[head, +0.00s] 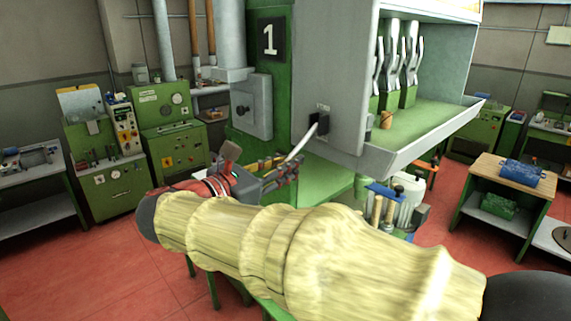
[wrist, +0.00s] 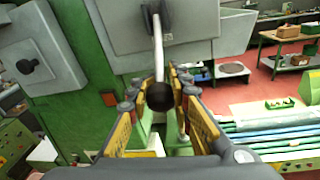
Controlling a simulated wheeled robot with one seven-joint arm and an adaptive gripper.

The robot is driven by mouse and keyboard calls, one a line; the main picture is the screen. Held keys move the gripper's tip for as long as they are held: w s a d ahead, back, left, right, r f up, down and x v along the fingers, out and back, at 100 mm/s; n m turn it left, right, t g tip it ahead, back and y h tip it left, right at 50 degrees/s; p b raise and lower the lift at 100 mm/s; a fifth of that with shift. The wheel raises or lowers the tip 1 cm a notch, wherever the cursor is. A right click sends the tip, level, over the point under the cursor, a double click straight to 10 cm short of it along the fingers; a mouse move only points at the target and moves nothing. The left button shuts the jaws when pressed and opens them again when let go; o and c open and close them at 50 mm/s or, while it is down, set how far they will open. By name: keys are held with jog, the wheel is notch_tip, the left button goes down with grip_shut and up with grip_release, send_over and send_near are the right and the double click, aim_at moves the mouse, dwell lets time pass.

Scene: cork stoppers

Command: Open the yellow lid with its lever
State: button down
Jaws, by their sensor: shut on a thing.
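The lever is a pale metal rod (head: 301,143) that slopes down to the left from a dark pivot block on the side of the grey cabinet. In the wrist view its rod (wrist: 158,52) ends in a dark round knob (wrist: 160,97) between my fingers. My gripper (head: 283,170) is shut on the lever's knob end, with a yellow-padded finger on each side in the wrist view. The knob is hidden by my fingers in the head view. I cannot make out a yellow lid in either view.
The grey cabinet (head: 333,75) stands just beyond my gripper, with a green shelf (head: 435,130) to its right. A green column (head: 245,140) with a grey switch box (head: 251,105) is at its left. A wooden-topped table (head: 513,176) stands right on the red floor.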

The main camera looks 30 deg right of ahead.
jog(key=c, duration=1.6)
grip_release()
jog(key=shift+c, duration=0.2)
jog(key=v, duration=1.2)
